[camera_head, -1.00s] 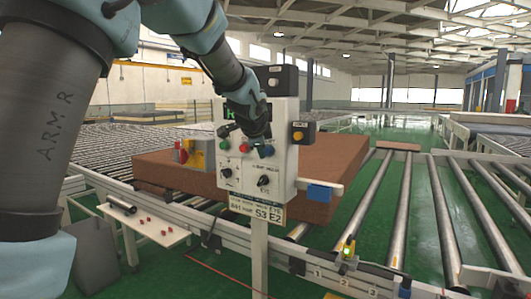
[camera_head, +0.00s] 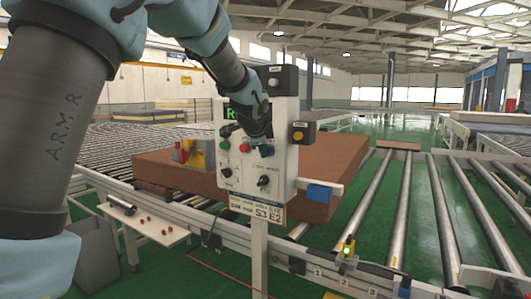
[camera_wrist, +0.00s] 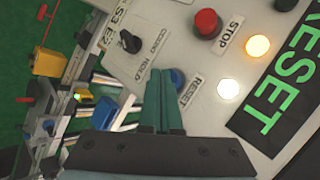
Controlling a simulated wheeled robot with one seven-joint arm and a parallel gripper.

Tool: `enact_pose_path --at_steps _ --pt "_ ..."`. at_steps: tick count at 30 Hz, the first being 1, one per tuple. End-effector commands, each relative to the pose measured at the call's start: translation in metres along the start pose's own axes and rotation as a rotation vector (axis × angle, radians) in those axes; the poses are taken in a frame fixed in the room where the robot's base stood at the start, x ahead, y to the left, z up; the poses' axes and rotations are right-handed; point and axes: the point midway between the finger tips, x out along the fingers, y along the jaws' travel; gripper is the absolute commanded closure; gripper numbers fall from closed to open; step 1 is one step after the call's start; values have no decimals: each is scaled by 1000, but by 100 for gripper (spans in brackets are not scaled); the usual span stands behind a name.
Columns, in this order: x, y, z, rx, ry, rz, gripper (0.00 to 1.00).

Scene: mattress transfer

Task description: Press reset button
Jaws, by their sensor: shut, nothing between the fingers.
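The white control panel (camera_head: 283,185) stands on a post. It also shows tilted in the wrist view (camera_wrist: 185,45). The blue reset button (camera_wrist: 178,78), beside its RESET label, is partly hidden behind my fingertips; in the head view my gripper (camera_head: 262,139) covers its area. My gripper is shut and empty, its teal fingers (camera_wrist: 162,84) together at the button. I cannot tell whether they touch or press it. A green display reading RESET (camera_wrist: 280,95) is in the wrist view.
The red stop button (camera_wrist: 206,23), a lit orange lamp (camera_wrist: 257,46), a lit white lamp (camera_wrist: 228,89) and a black knob (camera_wrist: 130,41) are close by. A brown mattress (camera_head: 335,160) lies on rollers behind the panel.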

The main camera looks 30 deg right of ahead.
Motion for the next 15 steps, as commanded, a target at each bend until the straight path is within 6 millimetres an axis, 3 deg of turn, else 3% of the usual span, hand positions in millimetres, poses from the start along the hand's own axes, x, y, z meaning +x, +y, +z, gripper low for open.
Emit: enact_pose_path --at_steps 15 --pt "4 -3 -4 0 1 0 100"
